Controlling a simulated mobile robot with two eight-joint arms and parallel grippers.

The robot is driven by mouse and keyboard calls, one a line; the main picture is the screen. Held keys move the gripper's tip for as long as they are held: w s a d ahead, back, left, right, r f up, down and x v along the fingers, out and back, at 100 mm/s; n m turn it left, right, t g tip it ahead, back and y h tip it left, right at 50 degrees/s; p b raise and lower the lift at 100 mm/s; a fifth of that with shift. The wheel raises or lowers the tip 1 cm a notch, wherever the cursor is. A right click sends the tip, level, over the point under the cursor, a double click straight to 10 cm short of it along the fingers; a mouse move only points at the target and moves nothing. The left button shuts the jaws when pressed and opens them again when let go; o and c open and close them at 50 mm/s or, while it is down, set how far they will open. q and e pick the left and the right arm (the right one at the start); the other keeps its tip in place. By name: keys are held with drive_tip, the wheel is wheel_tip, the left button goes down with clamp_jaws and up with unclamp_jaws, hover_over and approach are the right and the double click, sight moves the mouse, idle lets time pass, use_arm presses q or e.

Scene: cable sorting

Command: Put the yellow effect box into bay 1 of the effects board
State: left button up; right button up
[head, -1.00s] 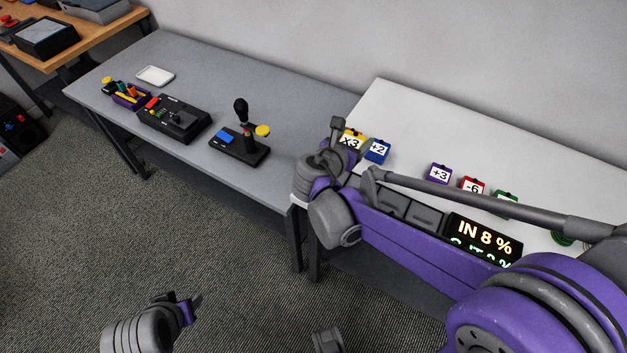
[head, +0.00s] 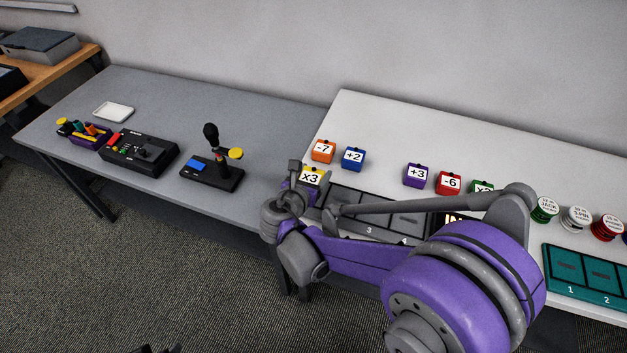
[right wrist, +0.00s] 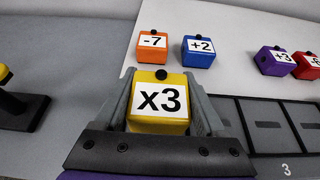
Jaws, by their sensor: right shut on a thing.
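The yellow effect box (head: 313,175), labelled x3, is in my right gripper (head: 304,187). In the right wrist view the box (right wrist: 158,122) sits upright between the two fingers of the gripper (right wrist: 161,95), which is shut on it. The box is by the left end of the dark effects board (head: 343,197). In the right wrist view empty bays of the board (right wrist: 272,130) show to the right of the box, one labelled 3. Bay 1 is hidden behind my gripper and arm. Only dark tips, possibly my left gripper (head: 160,349), show at the bottom edge.
Orange -7 (head: 323,150), blue +2 (head: 353,158), purple +3 (head: 417,174) and red -6 (head: 449,182) boxes stand behind the board. A green box is partly hidden by my arm. A teal board (head: 548,270) is at right. The grey table (head: 260,130) holds a joystick (head: 212,165).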

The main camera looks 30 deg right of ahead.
drive_tip(key=shift+f, duration=1.15)
drive_tip(key=shift+f, duration=0.1)
drive_tip(key=o, duration=1.5)
